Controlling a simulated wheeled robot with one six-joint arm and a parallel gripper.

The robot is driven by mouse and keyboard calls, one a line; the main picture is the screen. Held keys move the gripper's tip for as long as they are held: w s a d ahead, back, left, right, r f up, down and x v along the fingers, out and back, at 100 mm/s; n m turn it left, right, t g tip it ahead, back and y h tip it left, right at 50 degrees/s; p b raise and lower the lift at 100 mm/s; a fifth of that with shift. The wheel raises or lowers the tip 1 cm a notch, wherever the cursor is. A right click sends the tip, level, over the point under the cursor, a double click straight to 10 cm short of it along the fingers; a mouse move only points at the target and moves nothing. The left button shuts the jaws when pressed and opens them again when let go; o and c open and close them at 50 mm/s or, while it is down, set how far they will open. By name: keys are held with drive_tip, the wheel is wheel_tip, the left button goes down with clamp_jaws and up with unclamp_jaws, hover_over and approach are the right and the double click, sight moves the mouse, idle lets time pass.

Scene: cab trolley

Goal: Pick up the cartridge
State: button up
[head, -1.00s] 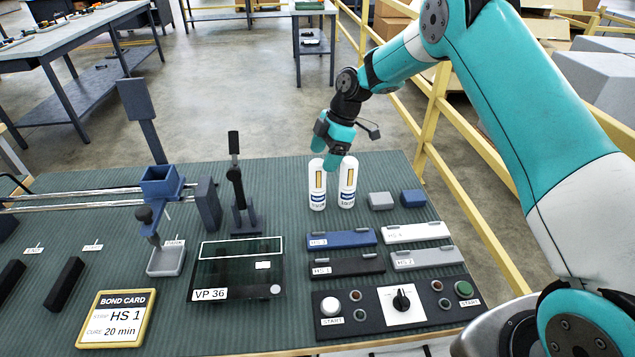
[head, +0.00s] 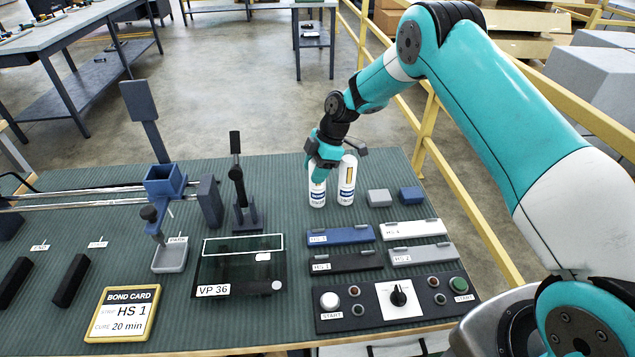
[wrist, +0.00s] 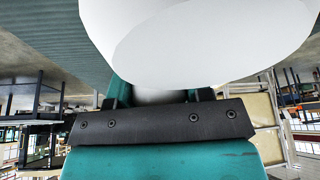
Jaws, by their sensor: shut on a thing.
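Two white cartridges with blue labels stand side by side at the back right of the green work mat. My gripper (head: 322,163) is shut on the upper part of the left cartridge (head: 317,192), which is upright and at or very near the mat. The right cartridge (head: 346,183) stands close beside it, upright. In the wrist view a large white rounded surface, likely a cartridge (wrist: 200,40), fills the top middle, close to the dark bar of my gripper. The top of the left cartridge is hidden by my gripper.
Right of the cartridges lie a grey block (head: 379,198) and a blue block (head: 411,194). In front are several labelled bars, such as the blue bar (head: 340,236), and a control panel (head: 395,302). A dark upright clamp (head: 240,190) stands to the left. A yellow railing (head: 470,235) runs along the right.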

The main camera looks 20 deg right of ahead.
drive_tip(key=shift+r, duration=0.2)
wheel_tip(320, 180, up, 20)
drive_tip(key=shift+f+b, duration=0.1)
drive_tip(key=shift+b, duration=1.1)
